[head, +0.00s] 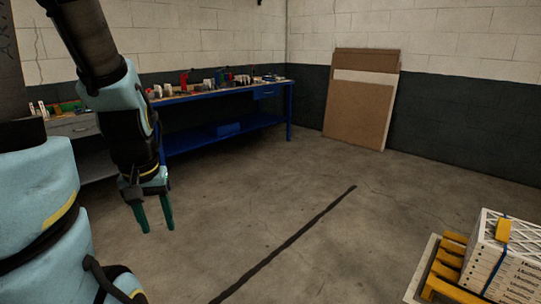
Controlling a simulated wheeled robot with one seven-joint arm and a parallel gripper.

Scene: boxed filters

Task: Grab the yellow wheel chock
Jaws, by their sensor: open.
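A small yellow block (503,230), which looks like the wheel chock, sits on top of the stack of boxed filters (503,262) at the lower right in the head view. It lies beside or over a blue strap; I cannot tell which. My gripper (156,228) hangs at the left with its green fingers pointing down. It is open and empty, far to the left of the yellow block and apart from it.
The filter stack stands on a yellow pallet (447,270) with a pale base below it. A blue workbench (290,108) with tools and small items runs along the back wall. Brown panels (357,112) lean on the wall. The concrete floor between is clear, with a dark line.

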